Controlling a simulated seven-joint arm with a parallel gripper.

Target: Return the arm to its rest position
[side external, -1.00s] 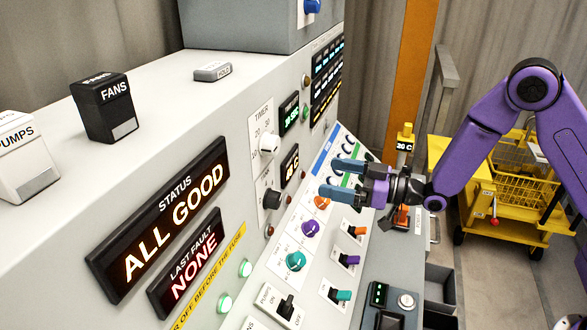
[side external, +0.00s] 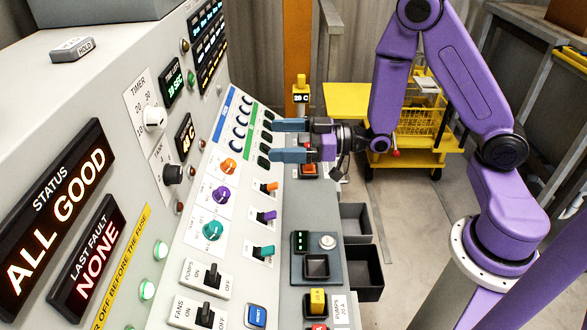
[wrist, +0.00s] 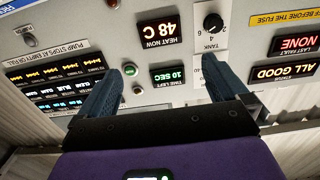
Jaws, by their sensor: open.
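My gripper (side external: 275,140) is open and empty, with two blue fingers pointing left toward the sloping control panel (side external: 232,170). In the side view it overlaps the panel's right edge; I cannot tell the exact gap. My purple arm rises from its base, bends at the top and comes down to the gripper. In the wrist view the spread fingers of my gripper (wrist: 162,68) have nothing between them. The panel front shows upside down beyond them, with a heat display (wrist: 165,33) reading 48 C and a time display (wrist: 168,76) reading 10 SEC.
The panel carries orange (side external: 229,166), purple (side external: 221,195) and teal (side external: 212,230) knobs, plus several switches. The status sign (side external: 55,221) reads ALL GOOD. Dark open bins (side external: 362,262) sit below the panel's right edge. A yellow cart (side external: 345,100) stands behind my arm.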

